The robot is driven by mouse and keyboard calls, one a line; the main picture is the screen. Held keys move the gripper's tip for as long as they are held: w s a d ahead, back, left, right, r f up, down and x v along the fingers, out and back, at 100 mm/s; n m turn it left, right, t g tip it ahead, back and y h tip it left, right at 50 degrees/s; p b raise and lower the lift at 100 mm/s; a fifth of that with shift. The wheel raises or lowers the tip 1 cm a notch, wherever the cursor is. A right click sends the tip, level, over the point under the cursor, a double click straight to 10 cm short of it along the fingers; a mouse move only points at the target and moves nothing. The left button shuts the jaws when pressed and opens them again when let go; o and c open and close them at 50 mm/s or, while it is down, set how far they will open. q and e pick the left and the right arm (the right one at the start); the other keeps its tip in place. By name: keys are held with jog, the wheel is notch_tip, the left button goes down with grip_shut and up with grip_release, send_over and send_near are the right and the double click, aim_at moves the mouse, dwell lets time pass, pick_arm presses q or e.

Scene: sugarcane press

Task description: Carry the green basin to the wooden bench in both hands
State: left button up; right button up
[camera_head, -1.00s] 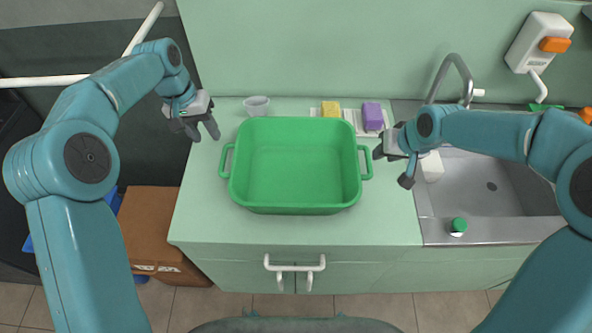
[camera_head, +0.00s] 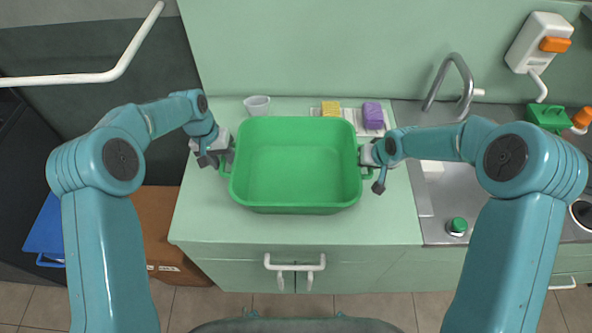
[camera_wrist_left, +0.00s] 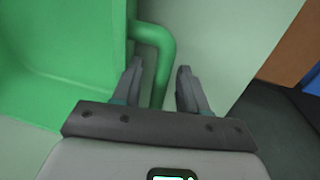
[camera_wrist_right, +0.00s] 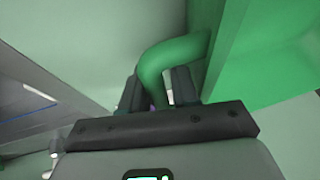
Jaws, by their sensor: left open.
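The green basin (camera_head: 296,165) stands upright and empty on the pale green counter (camera_head: 300,228). My left gripper (camera_head: 218,160) is open at the basin's left handle. In the left wrist view the handle (camera_wrist_left: 163,55) lies between its two spread fingers (camera_wrist_left: 158,90). My right gripper (camera_head: 371,168) is at the right handle. In the right wrist view that handle (camera_wrist_right: 165,60) passes between the fingers (camera_wrist_right: 160,88), which stand apart with a light gap beside the handle. I cannot make out a wooden bench in these views.
A small white cup (camera_head: 257,105), a yellow sponge (camera_head: 331,108) and a purple sponge (camera_head: 373,115) sit behind the basin. A sink with a tap (camera_head: 463,80) is to the right. A brown box (camera_head: 165,240) stands on the floor at the left. The counter's front strip is clear.

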pick_arm(q)
jog(key=shift+c, duration=0.2)
pick_arm(e)
jog(key=shift+c, duration=0.3)
pick_arm(q)
jog(key=c, duration=0.5)
pick_arm(e)
jog(key=shift+w, duration=0.1)
grip_shut()
pick_arm(q)
jog(key=shift+w, duration=0.1)
grip_shut()
